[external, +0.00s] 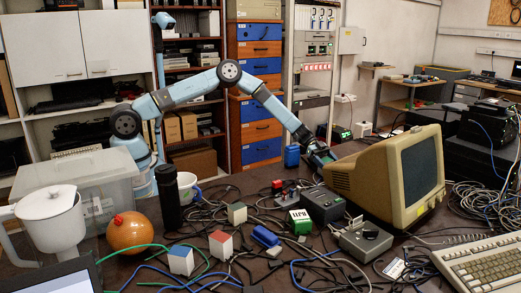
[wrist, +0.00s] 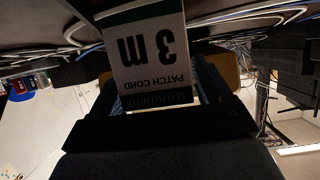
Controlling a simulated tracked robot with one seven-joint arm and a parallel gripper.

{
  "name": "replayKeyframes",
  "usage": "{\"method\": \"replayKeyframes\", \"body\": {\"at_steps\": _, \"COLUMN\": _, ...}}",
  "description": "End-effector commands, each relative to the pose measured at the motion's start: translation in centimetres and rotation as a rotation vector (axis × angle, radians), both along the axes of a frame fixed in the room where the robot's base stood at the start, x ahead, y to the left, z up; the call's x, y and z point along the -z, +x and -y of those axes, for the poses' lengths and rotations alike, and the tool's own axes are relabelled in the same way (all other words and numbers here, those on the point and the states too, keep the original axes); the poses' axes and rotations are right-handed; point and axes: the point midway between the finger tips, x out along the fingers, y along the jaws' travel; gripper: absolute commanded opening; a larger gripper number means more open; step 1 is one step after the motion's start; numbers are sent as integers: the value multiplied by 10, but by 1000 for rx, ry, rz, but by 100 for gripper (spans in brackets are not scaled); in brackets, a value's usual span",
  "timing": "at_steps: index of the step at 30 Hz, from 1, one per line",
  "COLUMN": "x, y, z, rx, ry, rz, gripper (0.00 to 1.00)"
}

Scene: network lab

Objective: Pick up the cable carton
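The cable carton (wrist: 150,60) shows large in the wrist view. It is a pale box with a green band and the print "3 m PATCH CORD", upside down in the picture. It sits between the two fingers of my gripper (wrist: 160,92), which appear closed against its sides. In the external view my gripper (external: 314,150) points down at the back of the table, just left of the beige monitor. A small green part of the carton (external: 324,157) shows at its tip. The monitor hides what is below, so I cannot tell whether the carton touches the table.
The beige monitor (external: 385,178) stands close to the right of my gripper. A blue object (external: 292,156) is close on its left. Grey boxes (external: 322,204), a green and white box (external: 300,221), small blocks and many loose cables crowd the table.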

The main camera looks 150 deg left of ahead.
Motion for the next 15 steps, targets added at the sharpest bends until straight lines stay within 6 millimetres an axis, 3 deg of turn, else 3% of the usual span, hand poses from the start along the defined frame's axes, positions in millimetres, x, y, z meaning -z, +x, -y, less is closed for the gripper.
{"method": "replayKeyframes", "body": {"at_steps": 15, "x": -1, "y": 0, "z": 0, "rx": 0, "ry": 0, "rz": 0, "gripper": 29}}
